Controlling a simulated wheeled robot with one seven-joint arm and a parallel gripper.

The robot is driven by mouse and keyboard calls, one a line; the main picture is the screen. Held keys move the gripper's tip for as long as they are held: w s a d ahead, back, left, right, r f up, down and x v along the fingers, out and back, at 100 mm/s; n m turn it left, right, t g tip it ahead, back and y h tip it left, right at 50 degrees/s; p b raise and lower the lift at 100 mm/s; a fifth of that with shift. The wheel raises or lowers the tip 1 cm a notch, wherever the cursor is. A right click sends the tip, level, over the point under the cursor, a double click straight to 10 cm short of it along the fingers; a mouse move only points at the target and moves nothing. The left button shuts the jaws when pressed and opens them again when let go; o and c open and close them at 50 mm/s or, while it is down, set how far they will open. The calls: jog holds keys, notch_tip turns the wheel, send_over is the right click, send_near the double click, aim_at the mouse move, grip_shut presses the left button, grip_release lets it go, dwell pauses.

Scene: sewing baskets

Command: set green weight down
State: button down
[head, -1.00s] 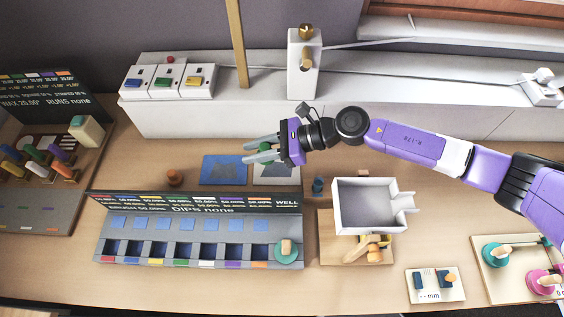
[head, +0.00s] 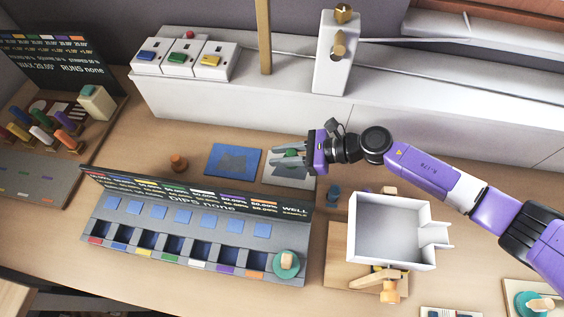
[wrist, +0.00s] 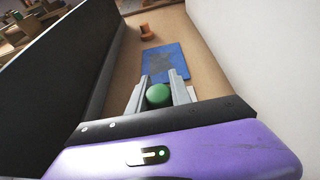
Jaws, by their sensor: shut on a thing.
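The green weight (head: 292,154) is a rounded green piece held between the two grey fingers of my gripper (head: 276,156). In the wrist view the green weight (wrist: 158,95) sits between the finger pads of my gripper (wrist: 160,82), and its underside is hidden. In the head view the gripper is over the pale mat (head: 300,183), which it partly covers. I cannot tell whether the weight touches the mat. A blue mat (head: 222,158) with a grey patch lies just left of it and appears beyond the fingers in the wrist view.
A long white ledge (head: 225,119) runs behind the mats. The slotted panel (head: 120,228) with its dark sign stands in front. A white open box (head: 392,262) is at the right, with a small blue piece (head: 333,195) beside it. A brown knob (head: 178,162) stands left.

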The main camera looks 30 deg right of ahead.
aim_at(281, 169)
jog(key=shift+f, duration=1.95)
jog(key=shift+f, duration=0.15)
jog(key=c, duration=1.2)
grip_release()
jog(key=shift+o, duration=0.2)
jog(key=shift+r, duration=0.2)
jog(key=b+v, duration=0.2)
jog(key=v, duration=1)
jog(key=shift+d, duration=0.1)
